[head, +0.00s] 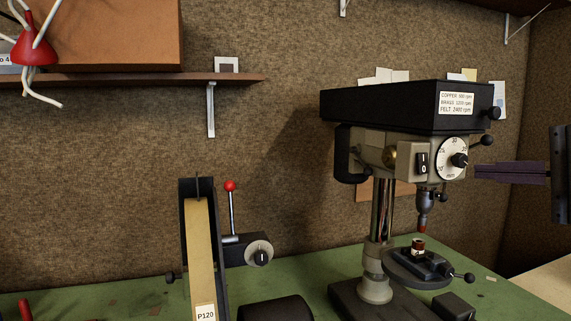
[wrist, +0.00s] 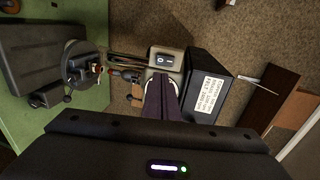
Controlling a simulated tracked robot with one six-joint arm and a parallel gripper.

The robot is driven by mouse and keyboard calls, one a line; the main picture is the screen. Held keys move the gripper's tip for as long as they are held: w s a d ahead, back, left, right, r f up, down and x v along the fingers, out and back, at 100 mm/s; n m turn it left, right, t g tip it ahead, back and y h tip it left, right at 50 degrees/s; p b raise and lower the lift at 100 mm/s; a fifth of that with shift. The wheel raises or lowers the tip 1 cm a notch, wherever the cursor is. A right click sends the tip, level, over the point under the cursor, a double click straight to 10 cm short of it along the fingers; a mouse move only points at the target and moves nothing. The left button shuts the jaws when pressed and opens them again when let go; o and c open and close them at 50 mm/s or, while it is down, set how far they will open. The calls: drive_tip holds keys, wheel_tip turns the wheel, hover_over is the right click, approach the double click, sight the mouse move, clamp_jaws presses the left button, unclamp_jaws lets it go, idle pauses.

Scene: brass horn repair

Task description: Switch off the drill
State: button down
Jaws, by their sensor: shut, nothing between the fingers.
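The drill (head: 395,108) is a bench drill press with a black top cover and a beige head, at the right in the head view. Its black rocker switch (head: 422,163), with a white 0 on its lower half, is on the front of the head, left of the round dial (head: 452,158). The switch also shows in the wrist view (wrist: 165,60). Which way it is tipped is hard to tell. My gripper (head: 477,171) is shut and empty, its dark purple fingers pointing left near the dial. In the wrist view its fingertips (wrist: 161,80) lie just below the switch and cover much of the dial.
A knob (head: 487,140) sticks out right of the dial. Below are the chuck (head: 424,208) and the drill table (head: 405,272) with a vise. A belt sander (head: 200,250) with a red-balled lever stands left on the green bench (head: 300,262). A shelf (head: 120,79) hangs at upper left.

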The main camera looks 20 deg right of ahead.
sight(424, 170)
drive_tip(key=w, duration=0.4)
drive_tip(key=w+f, duration=0.1)
drive_tip(key=w, duration=0.3)
drive_tip(key=w+f, duration=0.1)
drive_tip(key=w, duration=0.3)
drive_tip(key=shift+a+f, duration=0.2)
